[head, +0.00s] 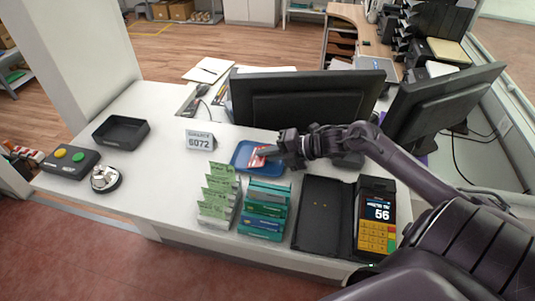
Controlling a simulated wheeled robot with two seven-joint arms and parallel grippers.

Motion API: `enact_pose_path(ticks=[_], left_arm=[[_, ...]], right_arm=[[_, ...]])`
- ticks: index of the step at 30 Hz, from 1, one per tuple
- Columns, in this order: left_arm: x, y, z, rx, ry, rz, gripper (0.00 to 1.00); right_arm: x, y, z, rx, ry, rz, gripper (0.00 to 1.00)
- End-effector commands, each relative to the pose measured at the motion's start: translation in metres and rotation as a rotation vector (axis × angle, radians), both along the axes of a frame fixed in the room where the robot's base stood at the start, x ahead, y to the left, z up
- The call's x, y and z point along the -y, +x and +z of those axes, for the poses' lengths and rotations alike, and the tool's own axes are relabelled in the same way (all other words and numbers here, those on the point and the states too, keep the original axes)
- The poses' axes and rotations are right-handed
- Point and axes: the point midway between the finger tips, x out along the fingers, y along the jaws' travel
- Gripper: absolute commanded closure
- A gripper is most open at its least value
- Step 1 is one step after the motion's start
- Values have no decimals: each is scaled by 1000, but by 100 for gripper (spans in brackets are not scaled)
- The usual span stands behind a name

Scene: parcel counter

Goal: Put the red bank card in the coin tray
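The blue coin tray (239,160) lies on the white counter, just in front of the large monitor. The red bank card (257,161), with some white on it, shows within the tray's outline. My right gripper (262,152) reaches in from the right, with its fingertips at the card over the tray. The fingers hide part of the card and of the tray's right side. I cannot tell whether they grip the card or whether it rests on the tray floor. My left gripper is out of view.
Green leaflet holders (218,203) and a teal card rack (264,208) stand close in front of the tray. A number sign (199,141) is to its left. A black case (322,212) and a payment terminal (376,218) lie right.

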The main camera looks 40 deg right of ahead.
Motion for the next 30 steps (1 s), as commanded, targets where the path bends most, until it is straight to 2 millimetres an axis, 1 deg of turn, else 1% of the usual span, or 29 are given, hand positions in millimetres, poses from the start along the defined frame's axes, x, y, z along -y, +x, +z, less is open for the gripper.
enact_pose_path(ticks=[5, 9, 11, 17, 24, 30], left_arm=[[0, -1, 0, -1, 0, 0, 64], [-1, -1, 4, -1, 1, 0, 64], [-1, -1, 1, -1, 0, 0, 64], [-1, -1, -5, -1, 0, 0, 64], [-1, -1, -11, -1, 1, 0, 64], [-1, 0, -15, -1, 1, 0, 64]], right_arm=[[1, -1, -2, -7, -2, -3, 90], [1, -1, 3, -7, -2, -3, 90], [4, -5, 1, -8, -3, -4, 90], [20, -24, 11, -10, -4, -3, 90], [45, -53, 30, -9, -4, -4, 90], [62, -72, 43, -6, -2, -4, 90]])
